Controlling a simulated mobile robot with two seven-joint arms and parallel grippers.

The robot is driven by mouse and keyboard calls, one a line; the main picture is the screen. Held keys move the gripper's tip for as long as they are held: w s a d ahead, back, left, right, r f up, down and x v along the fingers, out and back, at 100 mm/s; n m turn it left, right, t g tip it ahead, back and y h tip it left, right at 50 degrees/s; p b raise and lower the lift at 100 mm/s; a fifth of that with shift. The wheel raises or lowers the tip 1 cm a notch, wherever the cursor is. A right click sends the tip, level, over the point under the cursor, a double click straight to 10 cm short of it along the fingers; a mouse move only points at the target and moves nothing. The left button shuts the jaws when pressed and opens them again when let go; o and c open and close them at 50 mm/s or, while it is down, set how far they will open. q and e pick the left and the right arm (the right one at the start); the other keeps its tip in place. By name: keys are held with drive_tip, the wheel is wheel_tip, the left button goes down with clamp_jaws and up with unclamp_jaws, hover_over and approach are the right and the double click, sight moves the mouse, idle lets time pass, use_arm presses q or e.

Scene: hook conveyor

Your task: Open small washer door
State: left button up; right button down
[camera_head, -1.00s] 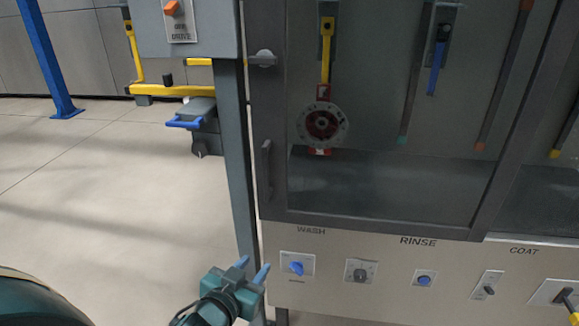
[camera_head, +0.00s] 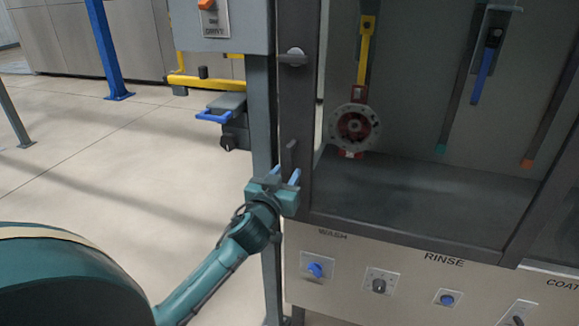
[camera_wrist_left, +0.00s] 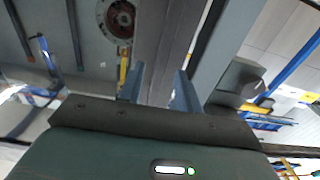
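The small washer door (camera_head: 303,110) is a dark-framed glass panel on the front of the wash cabinet and looks closed. Its dark upright handle (camera_head: 290,156) is on the left side of the frame. My left gripper (camera_head: 287,177) is at the handle's lower end, with its two blue fingers apart. In the left wrist view the open fingers (camera_wrist_left: 157,88) point at the dark door frame (camera_wrist_left: 165,45). I cannot tell whether the handle lies between them or is touched. My right gripper is not in view.
Inside hangs a red and grey round part (camera_head: 355,128) on a yellow hook (camera_head: 367,50). Below the door is a panel with a blue knob (camera_head: 316,270). A grey post (camera_head: 262,120) stands just left of the door. The floor (camera_head: 150,170) at left is clear.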

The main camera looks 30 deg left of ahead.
sight(289, 171)
use_arm(q)
drive_tip(key=shift+x, duration=1.55)
drive_tip(key=shift+d, duration=0.1)
clamp_jaws()
